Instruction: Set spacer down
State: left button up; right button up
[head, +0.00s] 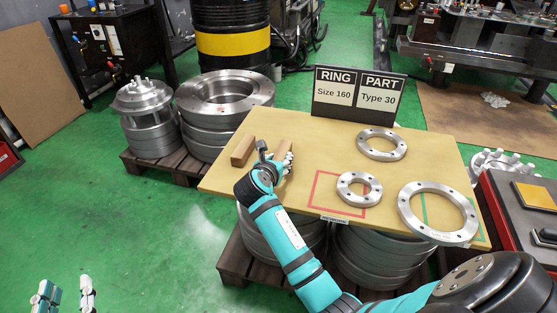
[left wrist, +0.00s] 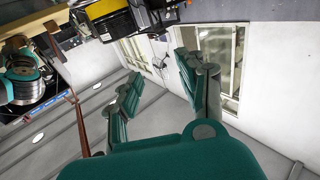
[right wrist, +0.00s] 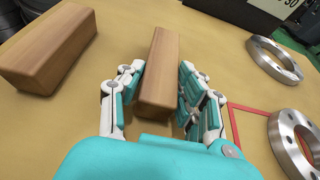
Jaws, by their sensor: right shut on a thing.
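Two brown wooden blocks, which look like the spacers, are at the left part of the tan tabletop (head: 318,150). My right gripper (right wrist: 160,95) is shut on one wooden block (right wrist: 162,58), with fingers on both its long sides. In the head view this gripper (head: 276,162) partly hides that block (head: 282,146). I cannot tell whether the block touches the tabletop. The other block (head: 243,151) lies free to its left, and shows in the right wrist view (right wrist: 48,48). My left gripper (head: 63,297) is open and empty, away from the table; its spread fingers fill the left wrist view (left wrist: 158,90).
A small flanged ring (head: 345,190) lies in a red square outline, a large ring (head: 413,213) over a green outline, and another ring (head: 381,156) behind. A black sign (head: 357,110) reading Ring Size 160, Part Type 30 stands at the back edge. The middle of the tabletop is clear.

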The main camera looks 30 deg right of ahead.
pick_arm(q)
jog(key=shift+f, duration=0.2)
pick_arm(e)
jog(key=o, duration=1.1)
jog(key=shift+o, duration=0.4)
jog(key=p+v, duration=0.2)
jog(key=v, duration=0.3)
jog(key=shift+s+a+r, duration=0.15)
jog(key=shift+r, duration=0.15)
pick_arm(q)
jog(key=s+a+f+g+y+p, duration=0.1)
jog(key=s+a+f+g, duration=0.1)
jog(key=s+f+g, duration=0.3)
jog(key=s+a+f+g+y+p, duration=0.1)
jog(key=s+f+g, duration=0.3)
jog(key=f, duration=0.5)
jog(key=shift+s+a+n+g+y, duration=0.35)
jog(key=shift+a+g+y, duration=0.35)
jog(key=shift+a+g, duration=0.2)
pick_arm(e)
jog(key=v, duration=0.6)
jog(key=shift+s+a, duration=0.2)
pick_arm(q)
jog(key=shift+f, duration=0.1)
